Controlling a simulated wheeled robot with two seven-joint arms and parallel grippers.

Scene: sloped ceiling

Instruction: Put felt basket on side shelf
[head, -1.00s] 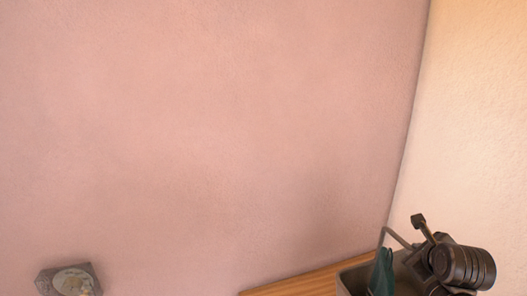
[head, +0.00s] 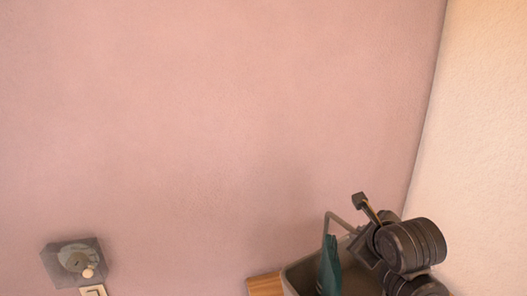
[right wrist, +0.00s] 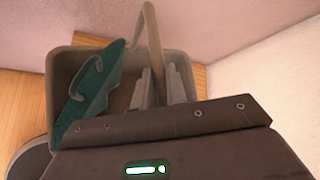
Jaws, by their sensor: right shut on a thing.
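The felt basket (head: 303,277) is a grey-brown open box with a thin arched handle, at the bottom right of the head view. It also shows in the right wrist view (right wrist: 62,78), with a teal item (right wrist: 95,85) inside it. My right gripper (right wrist: 164,86) is shut on the basket by its handle, its grey fingers reaching over the basket opening. In the head view my dark right wrist hides the basket's right side. A wooden surface (head: 264,285), likely the side shelf, shows beside the basket; whether they touch I cannot tell. My left gripper is out of view.
A pink wall (head: 200,130) fills most of the head view and meets a cream wall (head: 490,130) at the right, close to my right arm. A grey box-like fixture (head: 73,262) and a pale wall plate (head: 94,290) are at the lower left.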

